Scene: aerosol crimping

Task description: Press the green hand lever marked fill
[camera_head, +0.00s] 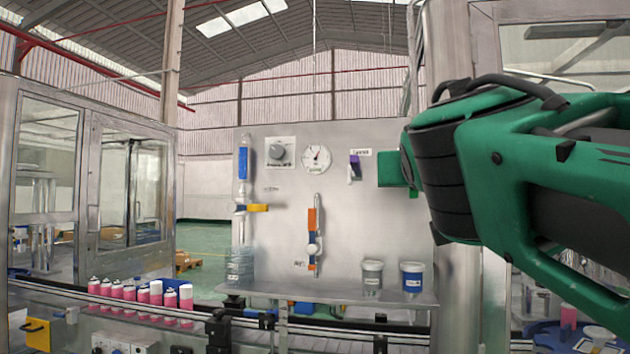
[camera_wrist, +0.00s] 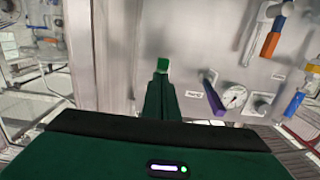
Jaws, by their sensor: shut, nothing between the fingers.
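In the wrist view, my gripper (camera_wrist: 160,80) is shut and empty, its dark green fingers pointing at the grey panel. A small bright green piece (camera_wrist: 162,65) shows just beyond the fingertips. It looks like the end of the green hand lever; most of it is hidden behind the fingers, and I cannot tell whether they touch it. No fill marking is readable. In the head view, my green arm covers the right part of the panel (camera_head: 230,200), and the lever cannot be made out there.
A purple lever (camera_head: 355,168) sits close to my gripper, also seen in the wrist view (camera_wrist: 213,98). A gauge (camera_head: 316,159), a knob (camera_head: 281,152) and an orange lever (camera_head: 312,220) are further left. Two tubs (camera_head: 372,276) (camera_head: 412,277) stand on the shelf below. Pink cans (camera_head: 142,293) line the conveyor.

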